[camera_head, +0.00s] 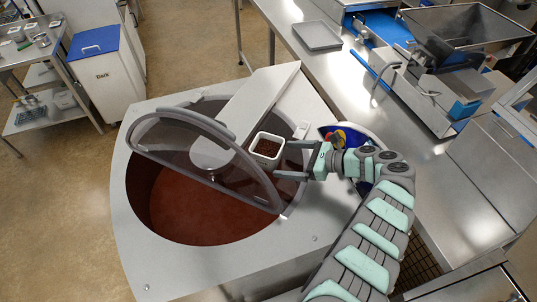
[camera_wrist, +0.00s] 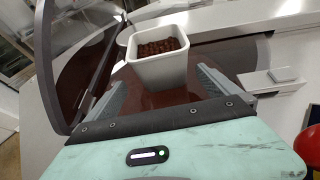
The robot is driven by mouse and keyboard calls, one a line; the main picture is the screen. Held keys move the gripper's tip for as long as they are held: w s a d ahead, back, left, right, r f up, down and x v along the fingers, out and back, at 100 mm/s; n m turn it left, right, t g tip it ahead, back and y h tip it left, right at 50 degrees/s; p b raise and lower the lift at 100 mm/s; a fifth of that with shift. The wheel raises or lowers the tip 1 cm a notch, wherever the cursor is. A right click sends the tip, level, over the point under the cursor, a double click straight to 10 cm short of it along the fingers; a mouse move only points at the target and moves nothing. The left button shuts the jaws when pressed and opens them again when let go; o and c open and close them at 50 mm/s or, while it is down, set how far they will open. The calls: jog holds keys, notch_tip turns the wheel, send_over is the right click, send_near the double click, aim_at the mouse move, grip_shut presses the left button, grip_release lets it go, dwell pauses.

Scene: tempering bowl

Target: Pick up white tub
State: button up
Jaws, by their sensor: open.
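The white tub (camera_head: 266,147) is a small square container with dark brown pieces inside. It is upright at the right side of the tempering bowl (camera_head: 138,196), by the bowl's opening. What supports it is hard to tell. My gripper (camera_head: 283,159) is open, reaching in from the right with its fingers pointing at the tub. In the wrist view the tub (camera_wrist: 158,69) stands just ahead, centred between the two spread fingers (camera_wrist: 160,92). I see no finger closed on it.
A curved clear lid with a grey frame (camera_head: 186,111) stands raised over the bowl, left of the tub. Brown liquid (camera_head: 200,212) fills the bowl below. A container with colourful items (camera_head: 349,137) is behind my wrist. A grey tray (camera_head: 317,36) lies on the steel counter.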

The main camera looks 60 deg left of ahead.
aim_at(267, 155)
jog(key=x, duration=0.4)
jog(key=p+x, duration=0.1)
jog(key=x, duration=0.2)
jog(key=shift+w+a+r, duration=0.15)
jog(key=shift+a+r, duration=0.1)
jog(key=shift+r, duration=0.1)
jog(key=shift+s+a+f, duration=0.25)
jog(key=shift+s, duration=0.05)
jog(key=shift+w, duration=0.1)
jog(key=c, duration=1.8)
